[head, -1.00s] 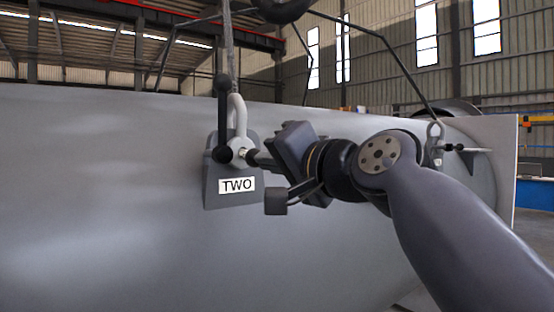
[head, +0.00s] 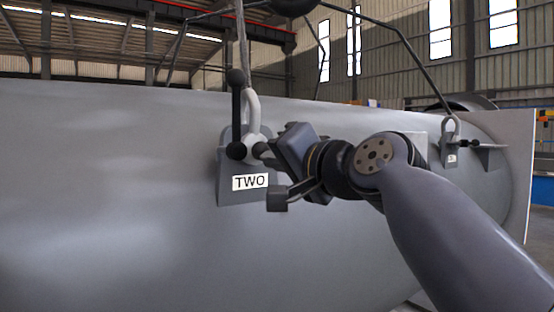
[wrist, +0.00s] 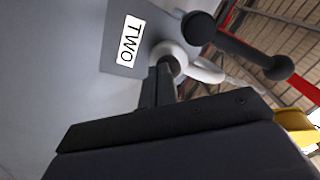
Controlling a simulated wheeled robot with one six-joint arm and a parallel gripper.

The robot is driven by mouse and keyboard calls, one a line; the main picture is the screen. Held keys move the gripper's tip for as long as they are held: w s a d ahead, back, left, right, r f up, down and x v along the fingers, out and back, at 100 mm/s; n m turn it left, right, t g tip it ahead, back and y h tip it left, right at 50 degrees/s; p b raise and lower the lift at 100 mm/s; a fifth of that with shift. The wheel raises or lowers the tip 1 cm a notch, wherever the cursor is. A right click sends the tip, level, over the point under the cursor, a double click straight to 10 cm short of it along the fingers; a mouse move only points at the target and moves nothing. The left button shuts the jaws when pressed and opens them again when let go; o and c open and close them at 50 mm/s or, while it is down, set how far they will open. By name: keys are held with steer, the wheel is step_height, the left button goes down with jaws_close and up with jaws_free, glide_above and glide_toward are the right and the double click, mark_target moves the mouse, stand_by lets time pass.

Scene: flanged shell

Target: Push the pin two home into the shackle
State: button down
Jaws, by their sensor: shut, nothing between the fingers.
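The pale shackle (head: 253,112) stands upright at the grey lug (head: 226,190) labelled TWO. A dark bar with ball ends (head: 236,112), which looks like pin two's handle, stands upright on the shackle's left side. The pin's shank is mostly hidden. My gripper (head: 263,151) is shut and empty, to the right of the shackle, its fingertips close to the shackle's lower eye. In the wrist view the shut fingers (wrist: 158,85) reach to the shackle (wrist: 198,68), with the ball-ended bar (wrist: 238,46) beyond it. I cannot tell whether the fingertips touch the pin or shackle.
The large grey shell (head: 100,190) fills the space behind and below the lug. A sling (head: 242,45) rises from the shackle. Another lug with a shackle (head: 450,145) stands farther right, near the flange. Open air lies above the shell.

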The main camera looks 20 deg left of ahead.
steer(key=b+v, duration=0.5)
steer(key=v, duration=0.8)
stand_by(0.4)
steer(key=p+x, duration=0.5)
steer(key=x, duration=0.8)
stand_by(0.3)
